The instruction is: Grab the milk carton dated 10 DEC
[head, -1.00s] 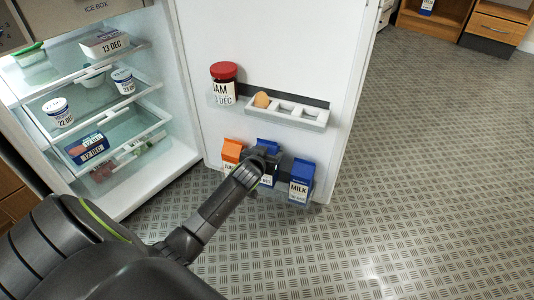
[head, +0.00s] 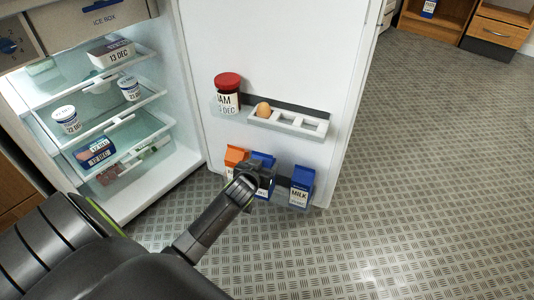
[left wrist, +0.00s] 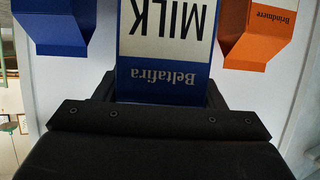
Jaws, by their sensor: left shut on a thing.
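A blue milk carton (head: 263,158) is at the low door rack of the open fridge, in the middle of three cartons. My left gripper (head: 256,178) is shut on it, covering much of its front. In the left wrist view the carton (left wrist: 165,55) shows upside down between the fingers (left wrist: 155,100), reading MILK and Beltafira. Its date is not readable. A second blue MILK carton (head: 301,188) stands to the right and an orange carton (head: 235,156) to the left. The date on the second carton is too small to read. My right gripper is not in view.
The fridge door (head: 275,50) stands open, with a jam jar (head: 227,95) and an egg rack (head: 290,122) above the cartons. Fridge shelves with dated food (head: 95,152) are at left. The patterned floor (head: 430,180) at right is clear.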

